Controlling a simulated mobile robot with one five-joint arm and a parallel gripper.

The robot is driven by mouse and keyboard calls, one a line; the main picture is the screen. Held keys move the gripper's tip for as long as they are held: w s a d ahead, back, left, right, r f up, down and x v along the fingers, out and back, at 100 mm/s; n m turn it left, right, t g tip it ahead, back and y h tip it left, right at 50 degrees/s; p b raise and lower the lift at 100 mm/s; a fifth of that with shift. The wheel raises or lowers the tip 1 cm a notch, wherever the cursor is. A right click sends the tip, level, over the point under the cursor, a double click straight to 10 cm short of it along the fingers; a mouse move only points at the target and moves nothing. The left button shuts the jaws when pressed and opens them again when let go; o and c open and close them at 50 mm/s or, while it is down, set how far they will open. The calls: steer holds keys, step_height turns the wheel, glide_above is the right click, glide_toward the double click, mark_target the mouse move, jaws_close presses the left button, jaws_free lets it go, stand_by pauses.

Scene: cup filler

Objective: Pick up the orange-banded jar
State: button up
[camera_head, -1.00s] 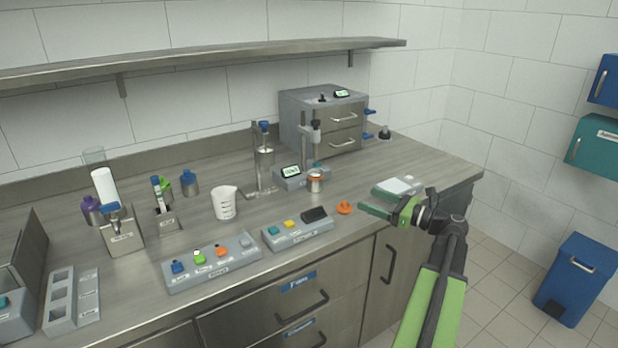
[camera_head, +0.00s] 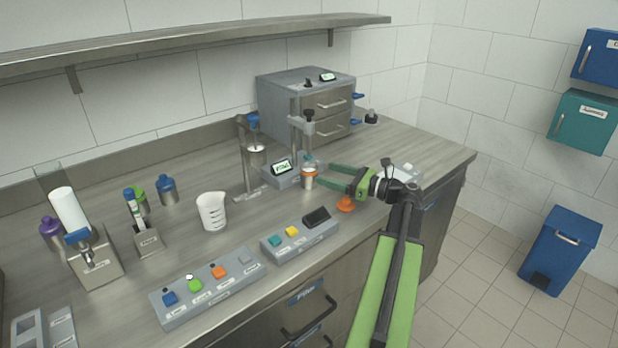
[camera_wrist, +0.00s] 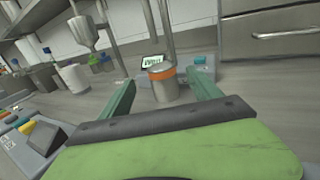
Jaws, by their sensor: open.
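The orange-banded jar (camera_head: 309,181) is a small metal jar with an orange band near its top. It stands upright at the front of the grey device with the lit display. In the wrist view the jar (camera_wrist: 162,84) appears ahead, between the tips of my gripper (camera_wrist: 163,88). My gripper (camera_head: 326,175) is open, with its green fingers reaching left toward the jar in the head view. Nothing is held. I cannot tell whether the fingers touch the jar.
The display device (camera_head: 283,175) and its upright post are right behind the jar. An orange lid (camera_head: 346,204) lies in front of my fingers. A button panel (camera_head: 299,240) is at the counter's front. A drawer unit (camera_head: 306,105) stands behind. A white beaker (camera_head: 211,211) is left.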

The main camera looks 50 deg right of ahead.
mark_target(309, 176)
steer(key=shift+x, duration=3.15)
steer(key=shift+d+f, duration=0.1)
steer(key=shift+f, duration=0.1)
jaws_close()
